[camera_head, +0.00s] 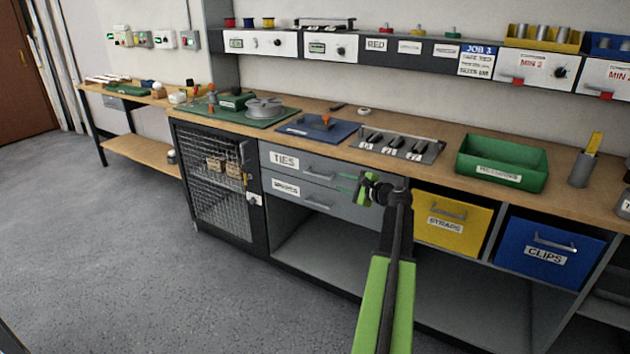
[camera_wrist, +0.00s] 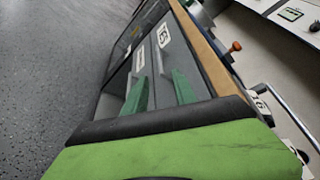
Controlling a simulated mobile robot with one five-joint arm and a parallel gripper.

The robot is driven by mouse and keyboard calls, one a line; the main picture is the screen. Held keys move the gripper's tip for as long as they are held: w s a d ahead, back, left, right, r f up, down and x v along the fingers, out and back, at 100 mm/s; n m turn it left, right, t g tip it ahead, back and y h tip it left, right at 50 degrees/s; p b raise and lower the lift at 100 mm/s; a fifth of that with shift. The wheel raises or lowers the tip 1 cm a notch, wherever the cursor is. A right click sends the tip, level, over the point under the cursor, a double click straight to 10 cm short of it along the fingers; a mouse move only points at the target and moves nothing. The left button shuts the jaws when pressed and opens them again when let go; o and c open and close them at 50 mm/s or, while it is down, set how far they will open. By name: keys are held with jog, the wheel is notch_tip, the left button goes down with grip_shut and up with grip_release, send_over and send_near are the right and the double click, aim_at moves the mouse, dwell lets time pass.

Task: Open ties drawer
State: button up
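The ties drawer (camera_head: 338,171) is a shut grey drawer under the workbench top, with a white TIES label and a bar handle (camera_head: 320,170). Its face shows tilted in the wrist view (camera_wrist: 175,50). My gripper (camera_head: 345,183) is in front of the right part of the drawer stack, right of the handle. In the wrist view my gripper (camera_wrist: 160,92) has its two green fingers apart with nothing seen between them. I cannot tell how far the fingertips are from the drawer face.
A second labelled grey drawer (camera_head: 333,199) is below. A mesh-door cabinet (camera_head: 222,185) stands left; the yellow STRAPS bin (camera_head: 462,226) and blue CLIPS bin (camera_head: 553,249) are right. The bench top holds a green tray (camera_head: 502,163) and a blue board (camera_head: 318,129). The floor in front is clear.

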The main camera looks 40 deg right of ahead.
aim_at(320, 176)
jog(key=b+x, duration=0.3)
jog(key=x, duration=1.2)
jog(key=shift+f, duration=0.15)
grip_shut()
dwell(0.5)
